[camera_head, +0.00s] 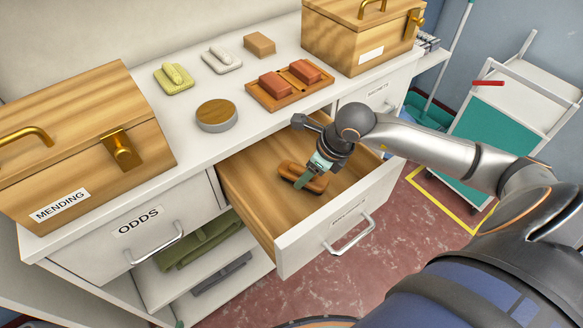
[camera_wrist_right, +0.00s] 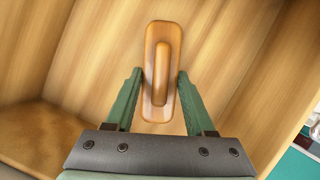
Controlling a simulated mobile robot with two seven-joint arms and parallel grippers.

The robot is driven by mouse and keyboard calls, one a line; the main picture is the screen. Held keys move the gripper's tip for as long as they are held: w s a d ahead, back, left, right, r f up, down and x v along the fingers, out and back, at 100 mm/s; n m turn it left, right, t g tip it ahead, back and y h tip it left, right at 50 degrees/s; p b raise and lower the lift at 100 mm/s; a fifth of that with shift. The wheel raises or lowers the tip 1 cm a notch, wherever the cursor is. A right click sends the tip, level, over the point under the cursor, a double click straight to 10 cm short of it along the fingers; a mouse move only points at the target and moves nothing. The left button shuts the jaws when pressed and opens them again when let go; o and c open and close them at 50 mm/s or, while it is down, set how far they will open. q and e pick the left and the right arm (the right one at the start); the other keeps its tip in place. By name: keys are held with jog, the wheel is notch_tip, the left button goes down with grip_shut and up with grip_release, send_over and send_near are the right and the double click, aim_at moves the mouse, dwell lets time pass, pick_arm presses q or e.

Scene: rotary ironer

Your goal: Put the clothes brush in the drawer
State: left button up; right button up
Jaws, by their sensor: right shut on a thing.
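The clothes brush (camera_head: 289,168) is a brown wooden block with a raised grip. It is inside the open drawer (camera_head: 262,199), low over its wooden floor. In the right wrist view the brush (camera_wrist_right: 161,35) lies lengthwise between two green fingers. My right gripper (camera_head: 311,176) reaches down into the drawer and is shut on the brush; its fingers (camera_wrist_right: 160,82) flank the near half. I cannot tell whether the brush touches the drawer floor. The drawer front's label is too small to read. My left gripper is not in view.
On the white counter (camera_head: 180,128) are a MENDING box (camera_head: 75,150), a round wooden-topped tin (camera_head: 216,115), a wooden tray (camera_head: 262,98) with red blocks, and a second wooden box (camera_head: 350,40). The ODDS drawer (camera_head: 150,225) is left of the open one. A white trolley (camera_head: 505,110) stands right.

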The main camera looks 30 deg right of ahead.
aim_at(291, 164)
jog(key=w+a, duration=0.1)
jog(key=w, duration=0.1)
jog(key=w+a, duration=0.1)
jog(key=w, duration=0.1)
jog(key=shift+a, duration=0.1)
jog(key=shift+s+f, duration=0.15)
jog(key=shift+f, duration=0.4)
jog(key=shift+f, duration=0.15)
jog(key=o, duration=1.3)
